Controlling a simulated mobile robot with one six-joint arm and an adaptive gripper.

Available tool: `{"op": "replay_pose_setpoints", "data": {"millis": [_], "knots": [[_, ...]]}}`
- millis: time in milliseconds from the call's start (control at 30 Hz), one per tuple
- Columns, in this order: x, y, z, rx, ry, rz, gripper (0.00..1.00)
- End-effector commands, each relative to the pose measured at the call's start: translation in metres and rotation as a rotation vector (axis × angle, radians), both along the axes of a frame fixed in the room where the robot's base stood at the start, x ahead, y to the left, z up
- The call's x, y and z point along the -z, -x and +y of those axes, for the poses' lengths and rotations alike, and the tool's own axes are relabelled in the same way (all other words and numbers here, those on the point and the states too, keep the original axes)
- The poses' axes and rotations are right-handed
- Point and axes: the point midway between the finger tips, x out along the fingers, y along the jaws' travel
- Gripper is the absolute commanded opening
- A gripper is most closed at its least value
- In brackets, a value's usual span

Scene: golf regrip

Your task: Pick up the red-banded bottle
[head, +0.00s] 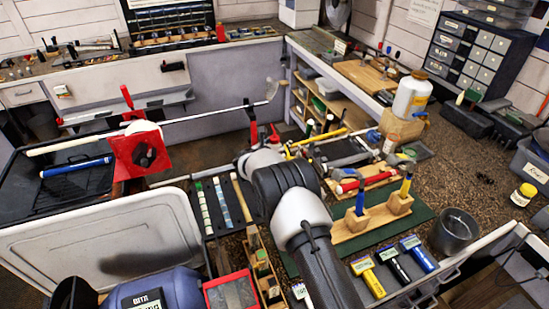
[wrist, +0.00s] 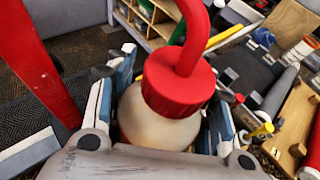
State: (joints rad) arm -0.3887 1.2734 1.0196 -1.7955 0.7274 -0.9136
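A pale, rounded bottle (wrist: 150,130) with a red screw collar and a curved red spout fills the middle of the wrist view. Its lower part is hidden by my gripper's body. My gripper (wrist: 168,95) has one blue-and-grey finger on each side of the bottle. The fingers are spread wide, with the bottle between them. I cannot tell whether both pads press on it. No separate red band shows on the visible part of the bottle.
A red stand (head: 141,153) supports a golf club (head: 205,115) at the left. A white jug (head: 411,96) stands at the right. Wooden blocks holding tools (head: 361,213), hammers and a grey cup (head: 454,230) crowd the bench. A black tray (head: 75,190) lies left.

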Motion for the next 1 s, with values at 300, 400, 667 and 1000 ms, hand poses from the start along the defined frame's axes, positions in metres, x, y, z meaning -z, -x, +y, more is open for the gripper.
{"op": "replay_pose_setpoints", "data": {"millis": [300,400,667,1000], "knots": [[0.0,0.0001,0.0,0.0,0.0,0.0,0.24],[0.0,0.0001,0.0,0.0,0.0,0.0,0.18],[0.0,0.0,0.0001,0.0,0.0,0.0,0.12],[-0.0014,-0.0002,0.0002,0.0,0.0,-0.001,0.1]]}}
